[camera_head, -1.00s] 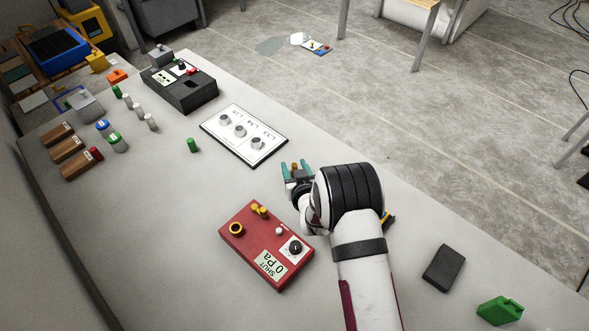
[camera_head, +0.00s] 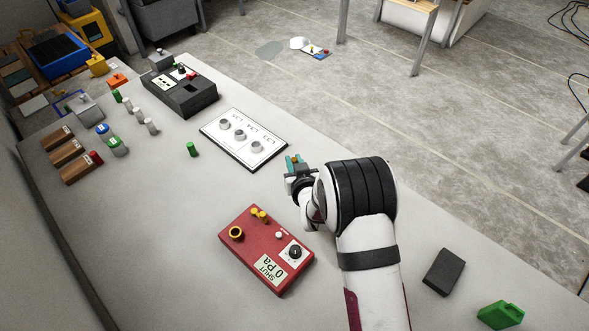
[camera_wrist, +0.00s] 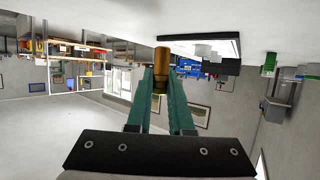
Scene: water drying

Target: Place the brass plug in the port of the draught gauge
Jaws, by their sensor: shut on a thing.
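The draught gauge is a red box (camera_head: 254,252) on the bench, its display reading "SHUT" and "0 Pa". A yellow-rimmed dark port (camera_head: 237,233) is open at its left corner. Small yellow fittings (camera_head: 260,215) stand at its far edge. My gripper (camera_head: 295,160), with teal fingers, is beyond the gauge, near the right end of the white panel. It is shut on the brass plug (camera_wrist: 162,68), which shows between the fingertips in the wrist view. In the head view the plug is small and mostly hidden by the fingers.
The white panel (camera_head: 215,130) bears several grey round sockets. A green cylinder (camera_head: 192,149) stands left of it. A black instrument (camera_head: 185,95) is farther back. A dark block (camera_head: 443,271) and a green container (camera_head: 500,314) are at right. The bench left of the gauge is clear.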

